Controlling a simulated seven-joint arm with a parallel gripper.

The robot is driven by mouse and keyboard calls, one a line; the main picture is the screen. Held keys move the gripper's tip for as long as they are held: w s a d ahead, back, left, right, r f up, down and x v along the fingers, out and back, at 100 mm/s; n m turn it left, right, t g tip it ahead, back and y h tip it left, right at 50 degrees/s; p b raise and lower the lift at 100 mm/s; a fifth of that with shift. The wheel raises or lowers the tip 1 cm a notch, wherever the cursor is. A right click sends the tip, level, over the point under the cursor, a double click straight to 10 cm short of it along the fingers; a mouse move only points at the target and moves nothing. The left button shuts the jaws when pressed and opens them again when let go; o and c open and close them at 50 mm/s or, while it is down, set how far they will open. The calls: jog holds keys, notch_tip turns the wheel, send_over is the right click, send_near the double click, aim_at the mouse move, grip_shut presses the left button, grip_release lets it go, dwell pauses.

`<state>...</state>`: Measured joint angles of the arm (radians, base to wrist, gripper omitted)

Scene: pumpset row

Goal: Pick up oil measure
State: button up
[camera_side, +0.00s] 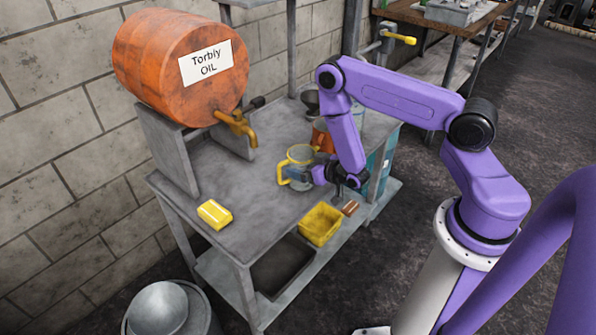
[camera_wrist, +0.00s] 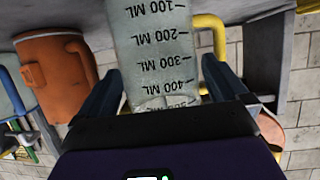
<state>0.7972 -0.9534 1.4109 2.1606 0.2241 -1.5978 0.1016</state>
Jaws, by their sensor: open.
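The oil measure (camera_side: 297,157) is a clear jug with a yellow rim and a yellow handle, standing upright on the grey metal bench. In the wrist view its clear wall (camera_wrist: 155,50) fills the upper middle, with upside-down ML marks. My gripper (camera_side: 322,177) is at the jug's right side, low against it in the side view. In the wrist view my gripper (camera_wrist: 162,72) is open, with one dark finger on each side of the jug. Whether the fingers touch it I cannot tell. The jug's lower part is partly hidden by the gripper.
An orange-red can (camera_side: 322,135) stands close behind the jug; it also shows in the wrist view (camera_wrist: 52,75). The orange oil drum (camera_side: 160,70) with its tap (camera_side: 236,124) is at the left. A yellow block (camera_side: 214,214) lies on the bench (camera_side: 235,180), whose middle is clear.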

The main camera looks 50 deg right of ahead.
jog(key=shift+w+f, duration=0.2)
jog(key=shift+w, duration=0.25)
jog(key=c, duration=0.8)
jog(key=shift+r, duration=0.1)
